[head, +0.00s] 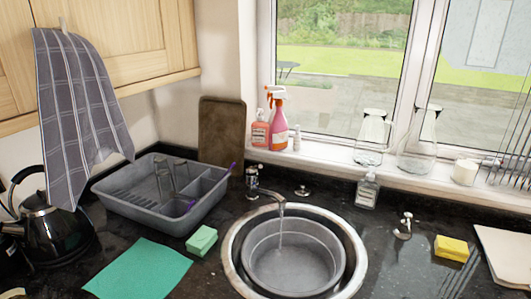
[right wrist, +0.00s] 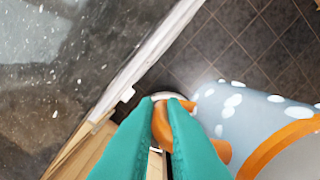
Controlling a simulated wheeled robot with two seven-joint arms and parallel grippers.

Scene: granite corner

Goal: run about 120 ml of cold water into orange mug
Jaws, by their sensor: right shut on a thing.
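My right gripper (right wrist: 170,106), with teal fingers, is shut on the orange handle (right wrist: 161,126) of a mug. The mug's body (right wrist: 235,112) is grey-blue with white dots and an orange band, at the right of the right wrist view. The tap (head: 254,184) stands behind the round sink (head: 231,262) in the head view. A thin stream of water (head: 281,225) falls from its spout into a grey basin (head: 262,277) in the sink. The head view shows neither the mug nor my grippers.
A grey dish rack (head: 128,205), a green sponge (head: 202,241) and a green cloth (head: 140,270) lie left of the sink. A soap bottle (head: 367,191) and a yellow sponge (head: 451,247) are on its right. The right wrist view shows the worktop's edge (right wrist: 150,60) above a tiled floor.

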